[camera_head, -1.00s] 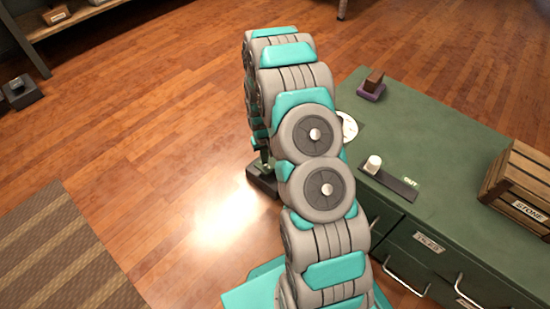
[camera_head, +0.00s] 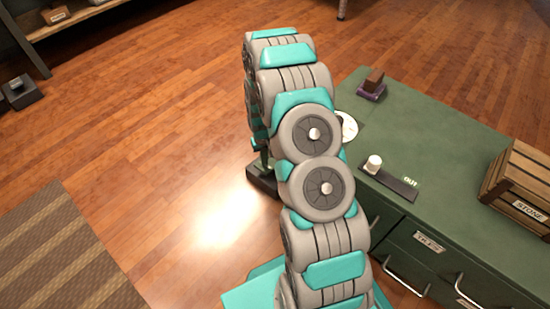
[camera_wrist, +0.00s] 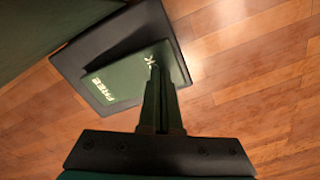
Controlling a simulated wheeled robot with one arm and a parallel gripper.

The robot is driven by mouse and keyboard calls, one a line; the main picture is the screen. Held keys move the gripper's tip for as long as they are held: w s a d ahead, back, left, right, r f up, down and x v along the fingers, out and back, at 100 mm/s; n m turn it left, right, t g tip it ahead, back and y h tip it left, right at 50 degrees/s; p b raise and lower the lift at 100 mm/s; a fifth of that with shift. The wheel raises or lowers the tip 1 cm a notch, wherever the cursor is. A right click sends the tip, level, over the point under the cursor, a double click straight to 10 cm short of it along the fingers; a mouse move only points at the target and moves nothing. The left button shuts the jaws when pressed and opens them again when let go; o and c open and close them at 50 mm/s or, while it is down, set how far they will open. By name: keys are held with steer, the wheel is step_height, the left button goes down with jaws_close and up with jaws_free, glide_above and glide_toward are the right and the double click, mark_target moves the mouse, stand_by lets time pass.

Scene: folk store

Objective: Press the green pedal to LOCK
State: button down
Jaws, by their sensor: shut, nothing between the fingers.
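The green pedal (camera_wrist: 132,82) fills the upper left of the wrist view, on a black base plate (camera_wrist: 75,62) on the floor. White lettering "FREE" is readable toward its left end. Near its right end only a letter like "K" shows; the rest of that word is hidden by my gripper (camera_wrist: 153,66). My gripper is shut and empty, its tips over the "K" end of the pedal. I cannot tell whether they touch it. In the head view my arm hides most of the pedal; a dark part of its base (camera_head: 262,181) shows beside the arm.
A green cabinet (camera_head: 460,165) stands right of my arm, holding a wooden STONE crate (camera_head: 520,185), a white knob (camera_head: 373,163) and a small brown block (camera_head: 373,80). Another dark floor unit (camera_head: 20,92) sits far left. Wooden floor lies open left of the arm.

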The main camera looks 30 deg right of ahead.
steer(key=shift+f, duration=1.15)
steer(key=shift+r+p, duration=0.45)
steer(key=shift+r, duration=4.1)
